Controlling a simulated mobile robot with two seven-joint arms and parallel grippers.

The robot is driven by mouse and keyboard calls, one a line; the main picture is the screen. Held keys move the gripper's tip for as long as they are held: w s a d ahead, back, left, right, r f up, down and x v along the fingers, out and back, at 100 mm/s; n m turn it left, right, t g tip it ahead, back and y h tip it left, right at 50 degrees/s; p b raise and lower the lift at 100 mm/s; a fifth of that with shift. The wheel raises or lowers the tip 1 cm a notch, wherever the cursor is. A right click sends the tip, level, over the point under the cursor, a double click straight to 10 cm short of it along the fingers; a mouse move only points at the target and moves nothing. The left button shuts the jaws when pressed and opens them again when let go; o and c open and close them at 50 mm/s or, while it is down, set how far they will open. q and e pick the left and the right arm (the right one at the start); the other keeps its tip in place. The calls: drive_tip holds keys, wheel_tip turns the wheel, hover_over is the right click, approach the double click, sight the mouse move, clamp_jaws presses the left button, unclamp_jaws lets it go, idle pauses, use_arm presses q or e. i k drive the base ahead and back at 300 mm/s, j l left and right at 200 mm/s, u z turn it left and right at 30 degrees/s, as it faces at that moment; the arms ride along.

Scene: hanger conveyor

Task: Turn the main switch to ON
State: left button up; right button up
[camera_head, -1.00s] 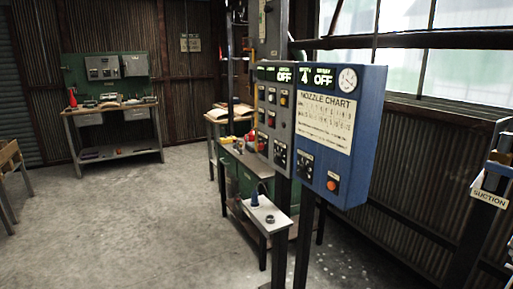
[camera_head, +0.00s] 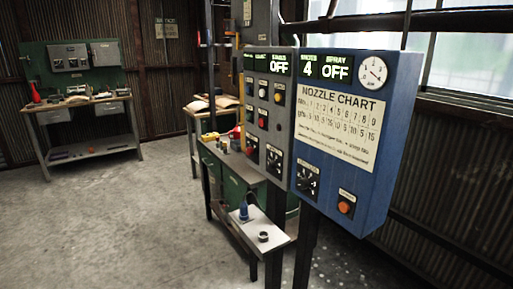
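A grey control panel (camera_head: 263,119) stands on a post in the middle of the head view, with several coloured buttons and a black rotary switch (camera_head: 274,160) low on its face. I cannot read the labels, so I cannot tell which control is the main switch. Its display (camera_head: 279,64) shows OFF. A blue control box (camera_head: 392,150) adjoins it on the right, with displays reading 4 and OFF, a nozzle chart (camera_head: 338,128), a gauge (camera_head: 372,72), a black dial (camera_head: 308,181) and an orange button (camera_head: 344,207). Neither gripper is in view.
A small side table (camera_head: 259,227) with a blue item and a dark ring stands below the panel. A green cabinet bench (camera_head: 228,172) is behind it. A workbench (camera_head: 92,149) stands at the far left. The concrete floor (camera_head: 120,225) at left is clear.

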sight(249, 151)
drive_tip(key=i+j+z, duration=0.25)
drive_tip(key=i+j, duration=0.15)
drive_tip(key=i, duration=0.2)
drive_tip(key=i+j+z, duration=0.25)
drive_tip(key=i+j, duration=0.25)
drive_tip(key=i, duration=0.1)
